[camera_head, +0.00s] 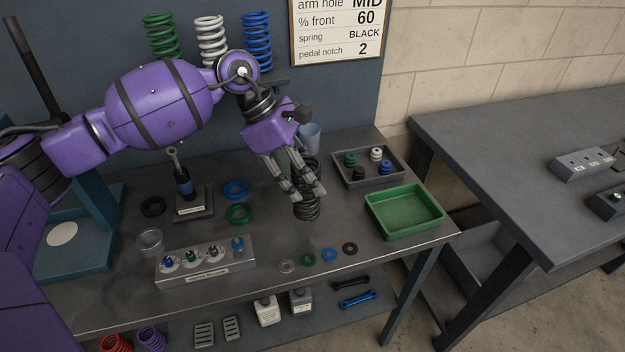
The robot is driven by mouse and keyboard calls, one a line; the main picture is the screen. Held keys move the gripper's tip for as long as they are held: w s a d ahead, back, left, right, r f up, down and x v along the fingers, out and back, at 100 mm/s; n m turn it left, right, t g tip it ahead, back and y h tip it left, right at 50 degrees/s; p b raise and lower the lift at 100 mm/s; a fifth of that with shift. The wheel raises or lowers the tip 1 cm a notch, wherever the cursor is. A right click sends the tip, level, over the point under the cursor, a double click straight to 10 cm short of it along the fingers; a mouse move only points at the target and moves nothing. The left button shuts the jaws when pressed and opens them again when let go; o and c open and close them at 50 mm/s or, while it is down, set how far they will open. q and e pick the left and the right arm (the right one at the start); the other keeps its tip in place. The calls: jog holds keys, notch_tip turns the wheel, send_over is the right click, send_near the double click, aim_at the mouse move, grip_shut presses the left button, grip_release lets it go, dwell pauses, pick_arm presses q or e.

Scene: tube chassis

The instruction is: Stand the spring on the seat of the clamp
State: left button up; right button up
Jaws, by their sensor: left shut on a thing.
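A black coil spring (308,209) is upright in my left gripper (308,190), over the right part of the steel workbench. The fingers close around it and hide part of its coils. I cannot tell whether its lower end touches the bench. A teal stand (95,258) at the left end of the bench has a pale round disc (62,234) on its base, and looks like the clamp with its seat. The disc is bare. My left arm hides part of this stand. My right gripper is not in view.
A grey tray (340,180) with small coloured parts and an empty green tray (372,212) are at the right. A damper stand (203,206), coloured rings (236,189) and a grey block with inserts (170,281) lie between spring and teal stand. Springs hang behind.

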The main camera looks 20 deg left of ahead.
aim_at(318, 203)
pick_arm(q)
jog(key=shift+w+f, duration=0.15)
jog(key=shift+f, duration=1.5)
jog(key=shift+f, duration=0.15)
jog(key=o, duration=1.1)
jog(key=shift+f, duration=0.15)
jog(key=o, duration=0.4)
